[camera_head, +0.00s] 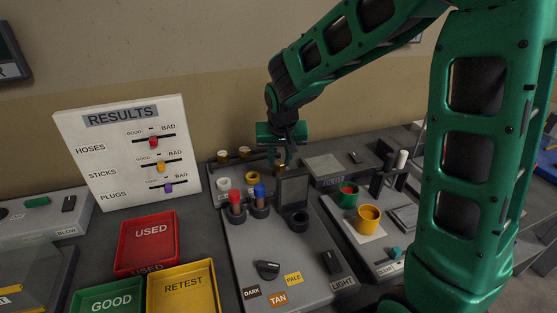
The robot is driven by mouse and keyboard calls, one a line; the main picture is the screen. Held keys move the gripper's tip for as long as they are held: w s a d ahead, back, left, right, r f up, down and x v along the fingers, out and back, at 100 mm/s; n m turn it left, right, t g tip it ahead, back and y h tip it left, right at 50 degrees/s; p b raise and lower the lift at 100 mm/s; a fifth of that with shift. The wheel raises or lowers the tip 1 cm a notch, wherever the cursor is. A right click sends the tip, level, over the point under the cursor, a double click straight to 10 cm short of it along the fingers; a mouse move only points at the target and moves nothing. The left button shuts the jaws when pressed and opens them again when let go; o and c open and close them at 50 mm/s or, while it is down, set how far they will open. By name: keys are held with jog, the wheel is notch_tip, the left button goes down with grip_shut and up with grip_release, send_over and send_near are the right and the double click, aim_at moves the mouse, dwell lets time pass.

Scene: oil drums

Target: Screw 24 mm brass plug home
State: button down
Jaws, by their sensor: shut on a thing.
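My gripper (284,161) points down over the back of the bench, behind the upright dark panel of the grey test unit. It is shut on a small brass-brown piece, which appears to be a plug (280,160); only a sliver of it shows. I cannot tell whether it sits in a thread or how far in it is. Two more brass-topped plugs (244,152) stand in the dark rack at the left of my gripper. Their sizes cannot be read.
The grey test unit (255,240) with red and blue tubes stands in front. Red, green and yellow trays (148,238) lie at front left, below the RESULTS board (125,150). A yellow cup (368,217) stands at right. My arm hides part of the right side.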

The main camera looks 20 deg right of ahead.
jog(key=m+h, duration=0.1)
jog(key=m, duration=0.2)
jog(key=shift+m, duration=0.4)
jog(key=m+g+h, duration=0.1)
jog(key=m, duration=0.3)
jog(key=shift+w+a+m+g+h, duration=0.1)
jog(key=shift+w+m+g+h, duration=0.05)
jog(key=shift+m+g+h, duration=0.25)
jog(key=shift+m, duration=0.8)
jog(key=shift+g, duration=0.3)
jog(key=m, duration=0.2)
jog(key=shift+m+g, duration=0.3)
jog(key=shift+g, duration=0.1)
jog(key=m, duration=0.2)
jog(key=m+g, duration=0.1)
jog(key=shift+m+g+h, duration=0.3)
jog(key=shift+m, duration=0.1)
